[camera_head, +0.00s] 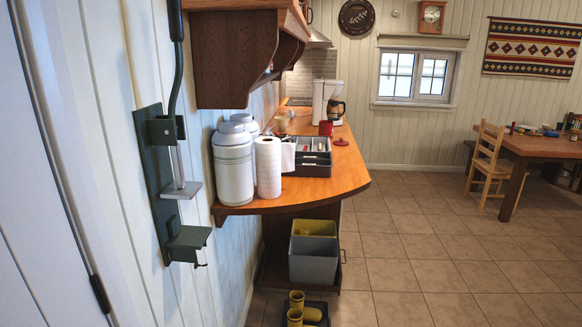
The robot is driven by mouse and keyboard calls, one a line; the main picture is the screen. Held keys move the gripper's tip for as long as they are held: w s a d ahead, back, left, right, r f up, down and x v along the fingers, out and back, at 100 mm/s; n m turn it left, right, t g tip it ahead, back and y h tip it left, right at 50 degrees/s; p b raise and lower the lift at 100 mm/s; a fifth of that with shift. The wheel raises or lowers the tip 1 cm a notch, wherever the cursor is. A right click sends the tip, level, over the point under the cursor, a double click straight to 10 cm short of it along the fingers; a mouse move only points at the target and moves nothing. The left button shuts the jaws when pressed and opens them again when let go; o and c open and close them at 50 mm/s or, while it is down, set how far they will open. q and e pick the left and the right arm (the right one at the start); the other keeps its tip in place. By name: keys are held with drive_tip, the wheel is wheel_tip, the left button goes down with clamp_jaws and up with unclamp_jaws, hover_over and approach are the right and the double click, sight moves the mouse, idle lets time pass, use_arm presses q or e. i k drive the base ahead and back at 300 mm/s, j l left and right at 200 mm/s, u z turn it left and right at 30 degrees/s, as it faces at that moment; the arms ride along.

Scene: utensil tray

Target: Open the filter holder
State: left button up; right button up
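A white coffee maker (321,98) stands at the far end of the wooden counter, beyond the tray and canisters. A dark glass carafe (337,110) sits at its right side. Its filter holder is too small to make out, so I cannot tell whether it is open or shut. Neither of my grippers is in view.
The wooden counter (335,184) holds white canisters (233,172), a paper towel roll (268,170), a utensil tray (308,165) and a red mug (325,128). A dark green lever device (156,180) juts from the left wall.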

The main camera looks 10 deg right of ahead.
sight(332, 92)
drive_tip(key=i+l+z, duration=0.55)
drive_tip(key=i+z, duration=0.6)
drive_tip(key=i, duration=0.25)
